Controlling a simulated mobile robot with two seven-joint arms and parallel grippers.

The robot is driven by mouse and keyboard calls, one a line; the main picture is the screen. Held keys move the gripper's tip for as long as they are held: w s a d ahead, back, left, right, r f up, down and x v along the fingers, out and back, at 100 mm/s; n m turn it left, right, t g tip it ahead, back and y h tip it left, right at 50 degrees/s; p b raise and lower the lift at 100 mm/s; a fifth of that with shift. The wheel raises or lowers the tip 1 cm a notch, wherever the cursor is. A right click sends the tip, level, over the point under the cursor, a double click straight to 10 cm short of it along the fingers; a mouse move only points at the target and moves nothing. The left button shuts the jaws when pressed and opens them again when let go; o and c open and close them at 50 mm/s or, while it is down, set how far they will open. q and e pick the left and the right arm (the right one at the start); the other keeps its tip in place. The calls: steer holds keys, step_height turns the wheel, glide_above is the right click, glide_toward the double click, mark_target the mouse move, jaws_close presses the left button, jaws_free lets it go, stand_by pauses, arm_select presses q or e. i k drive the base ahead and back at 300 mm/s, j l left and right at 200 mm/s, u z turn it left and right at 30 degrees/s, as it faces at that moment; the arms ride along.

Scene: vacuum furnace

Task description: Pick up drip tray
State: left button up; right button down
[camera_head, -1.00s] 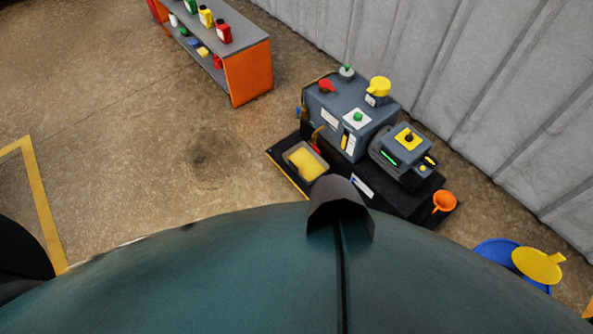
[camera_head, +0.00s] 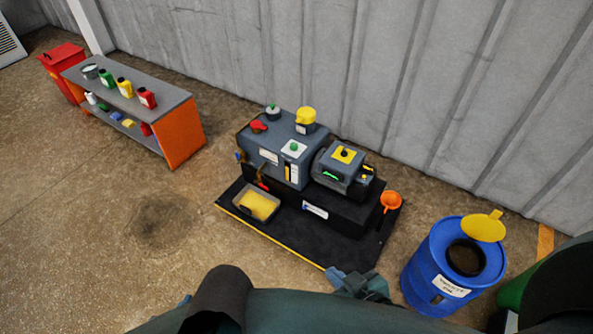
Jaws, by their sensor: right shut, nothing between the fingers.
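The drip tray (camera_head: 238,199), a small shallow grey tray with a yellow area inside, sits on the black mat (camera_head: 300,232) at the front left of the grey pump machine (camera_head: 276,152). My right gripper (camera_head: 338,277) shows small at the bottom, near the mat's front edge, partly hidden by my own body. It is shut and empty, apart from the tray and to its lower right in the picture. My left gripper does not show clearly.
A blue drum (camera_head: 424,268) with a raised yellow lid (camera_head: 483,227) stands at right. An orange funnel (camera_head: 390,202) is at the mat's right end. A shelf bench (camera_head: 180,132) with bottles stands at left. Open floor (camera_head: 120,240) lies left of the mat.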

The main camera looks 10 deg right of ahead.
mark_target(258, 205)
steer(key=z, duration=2.05)
steer(key=u, duration=2.05)
steer(key=z, duration=0.3)
steer(key=i+j+z, duration=0.1)
steer(key=j+z, duration=0.15)
steer(key=z, duration=0.15)
steer(key=j+z, duration=0.2)
steer(key=z, duration=0.2)
steer(key=j+z, duration=0.35)
steer(key=k+j+z, duration=0.1)
steer(key=j+z, duration=0.35)
steer(key=j, duration=0.6)
